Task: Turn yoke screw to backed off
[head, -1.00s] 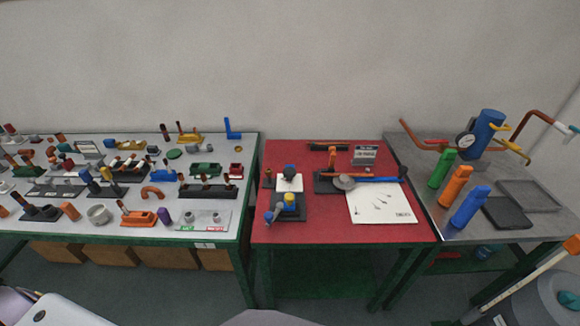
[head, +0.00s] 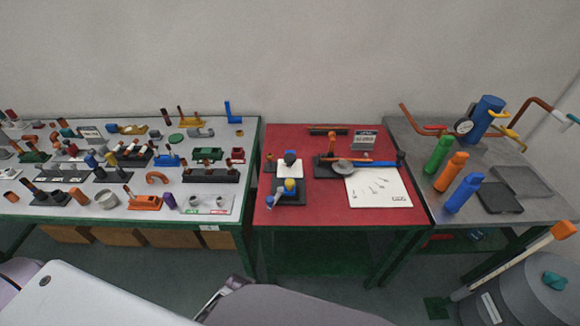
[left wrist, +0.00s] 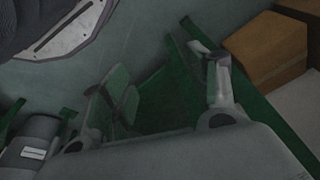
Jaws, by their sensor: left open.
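I cannot tell for sure which part is the yoke screw. A small dark fixture (head: 289,199) with blue and yellow parts stands at the front left of the red table, and a grey-blue knob-like part (head: 269,202) sits at its left side. My left gripper (left wrist: 165,75) is open and empty in the left wrist view, pointing at the floor and green table frame, away from the red table's parts. My right gripper is not in view.
The left table (head: 100,212) is crowded with small parts. A grey bin (head: 510,300) is at lower right.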

